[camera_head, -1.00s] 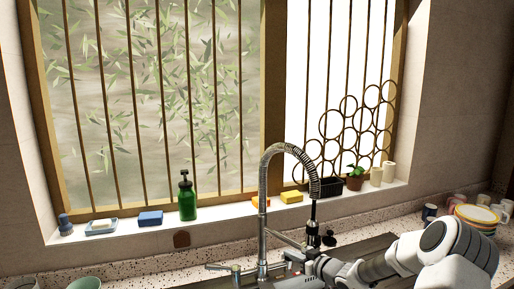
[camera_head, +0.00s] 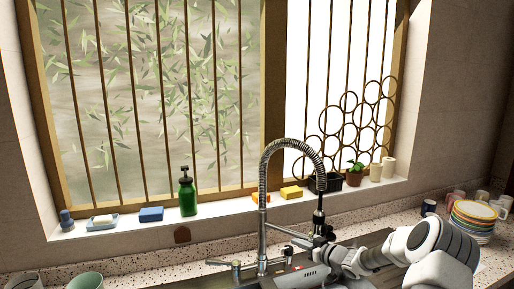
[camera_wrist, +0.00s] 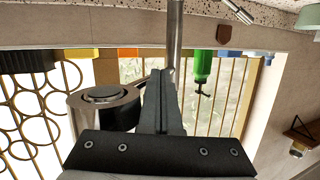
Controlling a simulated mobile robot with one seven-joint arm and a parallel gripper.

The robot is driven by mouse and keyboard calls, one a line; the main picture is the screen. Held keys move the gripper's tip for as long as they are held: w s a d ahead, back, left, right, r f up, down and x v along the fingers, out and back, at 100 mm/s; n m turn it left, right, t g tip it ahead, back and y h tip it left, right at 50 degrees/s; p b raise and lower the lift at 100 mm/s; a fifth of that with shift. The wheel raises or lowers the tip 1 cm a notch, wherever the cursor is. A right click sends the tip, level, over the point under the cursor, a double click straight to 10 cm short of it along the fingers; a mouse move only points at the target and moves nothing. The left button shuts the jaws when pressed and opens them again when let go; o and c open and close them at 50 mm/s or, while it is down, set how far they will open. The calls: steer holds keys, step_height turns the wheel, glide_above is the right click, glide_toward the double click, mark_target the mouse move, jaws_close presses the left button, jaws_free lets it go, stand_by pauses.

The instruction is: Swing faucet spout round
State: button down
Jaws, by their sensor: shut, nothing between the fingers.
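The faucet (camera_head: 262,235) is a metal post with a spring-coiled spout (camera_head: 290,145) that arches up and over to the right. Its dark spray head (camera_head: 319,222) hangs on the right side. In the wrist view, which is upside down, the post (camera_wrist: 175,30) runs just beyond my fingertips, and the round spray head (camera_wrist: 103,108) lies to the left of the fingers. My gripper (camera_wrist: 161,76) is shut and empty, between the spray head and the post; whether it touches either I cannot tell. In the head view my gripper (camera_head: 297,272) is low, right of the post.
A green soap bottle (camera_head: 187,195), sponges and a small plant (camera_head: 355,172) stand on the window sill. Stacked plates (camera_head: 473,218) and mugs are on the counter at right. A green bowl (camera_head: 86,281) is at lower left. A faucet lever (camera_head: 228,266) sticks out left of the post.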

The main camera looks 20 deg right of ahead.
steer(key=s+r, duration=0.2)
steer(key=s, duration=0.7)
steer(key=shift+s+d+r+p, duration=0.15)
steer(key=shift+d+r+p, duration=0.1)
steer(key=shift+p, duration=0.2)
stand_by(0.4)
steer(key=b+v, duration=0.3)
steer(key=v, duration=1.4)
steer(key=w+m+g+h+b, duration=0.1)
steer(key=w+g+h+b, duration=0.25)
steer(key=w+h, duration=0.2)
steer(key=s+a+r+m+g+h+b, duration=0.2)
steer(key=s+a+m+g+h+b, duration=0.45)
steer(key=s+a, duration=0.85)
steer(key=s+a+r+n+y+p, duration=0.2)
steer(key=s+a+r+y, duration=0.1)
steer(key=a, duration=0.5)
steer(key=s+a+r+n+t+y+p, duration=0.1)
steer(key=s+a+r+n+y+p, duration=0.2)
steer(key=a, duration=0.6)
steer(key=shift+y, duration=0.8)
